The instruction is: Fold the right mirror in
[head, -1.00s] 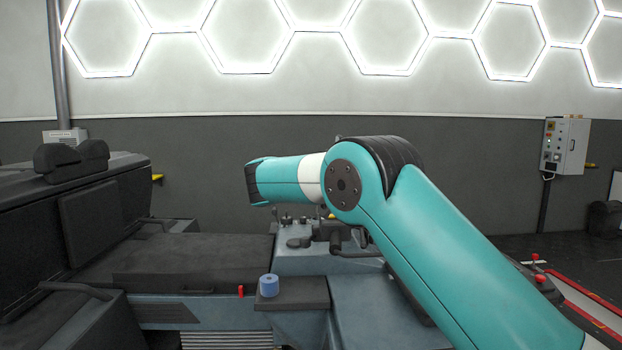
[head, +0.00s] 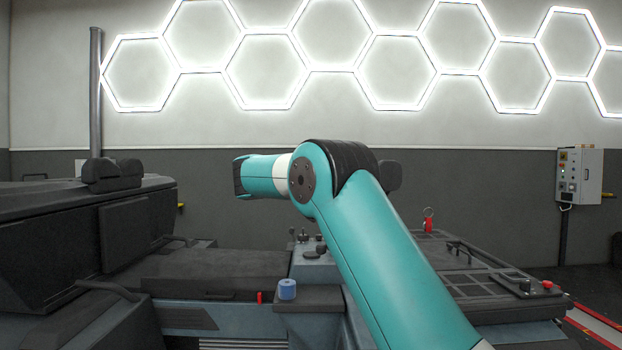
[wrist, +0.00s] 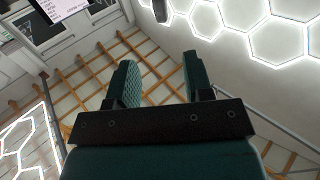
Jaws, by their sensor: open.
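My gripper (wrist: 158,62) is open in the wrist view, its two green fingers apart with nothing between them. In the head view my teal arm crosses the middle and hides part of the scene behind it. A dark rounded block (head: 392,175) shows just right of my arm's black joint; I cannot tell whether it is the right mirror. No other mirror is clearly visible.
A dark seat-like body (head: 130,235) fills the left. A blue roll (head: 287,289) and a small red object (head: 260,297) sit near the front. A low platform (head: 470,275) with a red knob lies to the right. A control box (head: 579,178) hangs on the back wall.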

